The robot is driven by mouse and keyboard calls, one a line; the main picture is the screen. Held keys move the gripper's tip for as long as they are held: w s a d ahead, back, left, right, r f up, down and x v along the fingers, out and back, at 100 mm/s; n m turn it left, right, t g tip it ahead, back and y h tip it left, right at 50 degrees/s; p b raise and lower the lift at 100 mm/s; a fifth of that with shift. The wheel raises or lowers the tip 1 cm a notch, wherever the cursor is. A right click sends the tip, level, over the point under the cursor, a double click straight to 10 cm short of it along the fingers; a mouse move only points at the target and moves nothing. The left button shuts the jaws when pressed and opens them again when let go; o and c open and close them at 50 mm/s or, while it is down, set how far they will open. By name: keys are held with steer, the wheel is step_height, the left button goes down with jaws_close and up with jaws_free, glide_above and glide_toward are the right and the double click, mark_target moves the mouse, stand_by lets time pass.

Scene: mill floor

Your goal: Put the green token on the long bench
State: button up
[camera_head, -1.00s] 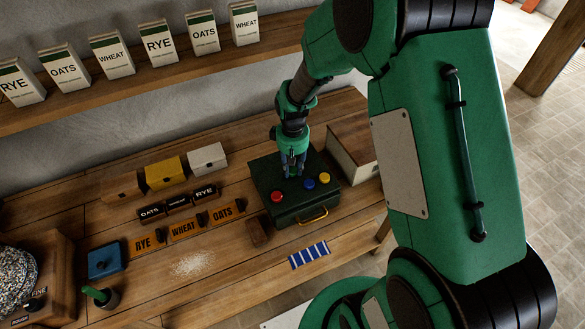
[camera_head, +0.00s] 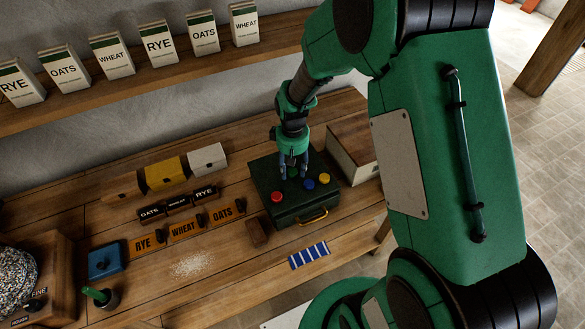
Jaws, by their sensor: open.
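My gripper (camera_head: 294,172) points down over the dark green box (camera_head: 291,211) with its fingers apart. Its fingertips are at or just above the lid, near the back; I cannot tell if they touch it. A red token (camera_head: 277,196), a blue token (camera_head: 309,184) and a yellow token (camera_head: 324,178) sit on the lid in front of the fingers. I see no green token; one under or between the fingers would be hard to make out against the green lid. The long wooden bench (camera_head: 235,270) carries the box.
Left of the box are orange sign blocks (camera_head: 186,229), dark label blocks (camera_head: 178,202) and small bins (camera_head: 165,172). A blue lidded box (camera_head: 105,261) stands further left. A wooden box (camera_head: 352,150) is right of the green box. A striped cloth (camera_head: 309,255) lies in front.

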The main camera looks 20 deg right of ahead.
step_height(320, 180, up, 12)
steer(key=p, duration=0.1)
stand_by(0.5)
stand_by(0.5)
step_height(320, 180, up, 16)
steer(key=m+t, duration=0.1)
steer(key=t, duration=0.2)
glide_above(292, 171)
steer(key=s+a, duration=0.4)
steer(key=s, duration=0.5)
steer(key=s+a+r+m+t, duration=0.1)
steer(key=s+r, duration=0.3)
steer(key=s, duration=0.3)
steer(key=s+a+r+m+t, duration=0.1)
steer(key=s+r, duration=0.3)
steer(key=s, duration=0.4)
steer(key=shift+s+a+t, duration=0.2)
steer(key=shift+a+t, duration=0.1)
steer(key=shift+a, duration=0.15)
steer(key=shift+o, duration=0.6)
steer(key=shift+w, duration=0.1)
